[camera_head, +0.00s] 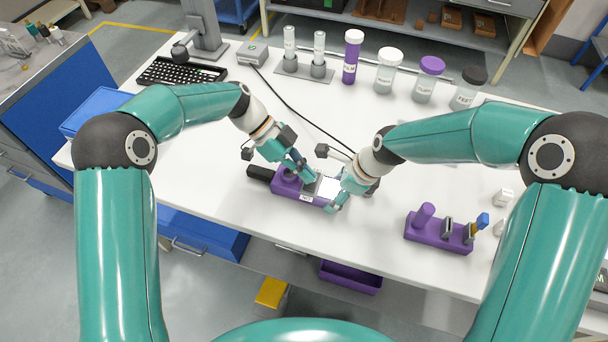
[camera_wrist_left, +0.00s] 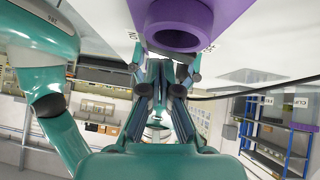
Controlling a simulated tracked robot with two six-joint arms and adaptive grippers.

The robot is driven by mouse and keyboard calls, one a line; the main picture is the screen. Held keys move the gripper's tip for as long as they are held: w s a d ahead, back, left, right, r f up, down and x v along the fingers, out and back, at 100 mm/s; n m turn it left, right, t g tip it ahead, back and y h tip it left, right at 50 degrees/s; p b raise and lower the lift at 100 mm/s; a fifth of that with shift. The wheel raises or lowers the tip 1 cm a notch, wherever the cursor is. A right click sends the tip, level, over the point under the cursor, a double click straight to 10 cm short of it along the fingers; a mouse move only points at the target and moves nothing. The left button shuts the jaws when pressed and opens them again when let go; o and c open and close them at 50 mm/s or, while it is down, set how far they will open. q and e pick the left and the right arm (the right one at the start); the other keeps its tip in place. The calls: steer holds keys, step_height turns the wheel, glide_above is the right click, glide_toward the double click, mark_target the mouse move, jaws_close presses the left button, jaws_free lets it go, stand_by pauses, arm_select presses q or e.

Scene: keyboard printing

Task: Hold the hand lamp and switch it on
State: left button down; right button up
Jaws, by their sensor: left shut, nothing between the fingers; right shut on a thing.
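The hand lamp (camera_head: 284,187) is a purple body with a black grip (camera_head: 260,173) at its left end, a round knob on top and a pale square face (camera_head: 329,187) at its right end. My right gripper (camera_head: 335,198) is shut on its right end, which the fingers partly hide. My left gripper (camera_head: 307,175) is shut and empty, close to the top of the lamp beside the knob. In the left wrist view a purple round part (camera_wrist_left: 180,38) is just beyond the left fingertips (camera_wrist_left: 160,62); I cannot tell whether they touch. I cannot tell whether the lamp is lit.
A purple rack (camera_head: 432,235) with small items stands on the right of the white table (camera_head: 200,185). Lidded jars (camera_head: 388,72) and a grey stand (camera_head: 304,74) line the back. A keyboard (camera_head: 180,72) is back left, and a black cable (camera_head: 290,104) crosses the table.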

arm_select(q)
steer(key=shift+w, duration=0.1)
stand_by(0.3)
steer(key=shift+r, duration=0.6)
steer(key=r, duration=0.2)
steer(key=shift+s+r, duration=0.25)
steer(key=shift+r, duration=0.15)
steer(key=s+a+v, duration=0.1)
steer(key=s+v, duration=0.1)
steer(key=v, duration=0.7)
steer(key=shift+a+r, duration=0.2)
steer(key=shift+r, duration=0.1)
steer(key=shift+w, duration=0.1)
arm_select(e)
steer(key=o, duration=1.4)
steer(key=shift+c, duration=0.2)
steer(key=shift+r, duration=0.1)
